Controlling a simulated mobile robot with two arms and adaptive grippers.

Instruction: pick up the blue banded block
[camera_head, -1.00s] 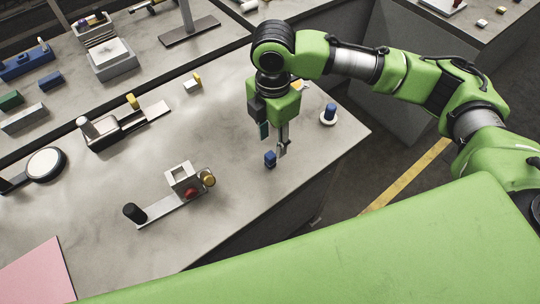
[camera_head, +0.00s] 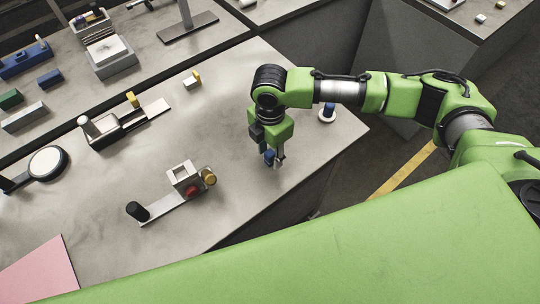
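The small blue block (camera_head: 269,157) stands on the grey table near its right edge; any band on it is too small to make out. My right gripper (camera_head: 273,158) points down at the block, with its fingers low by the table. One finger shows just right of the block, and the other is partly hidden behind it and the green gripper body. I cannot tell whether the fingers press on the block or stand apart from it. My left gripper is not in view.
A blue peg on a white round base (camera_head: 327,113) stands right of my gripper, close under the forearm. A grey fixture with a red part (camera_head: 185,184) is to the left. The table between is clear.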

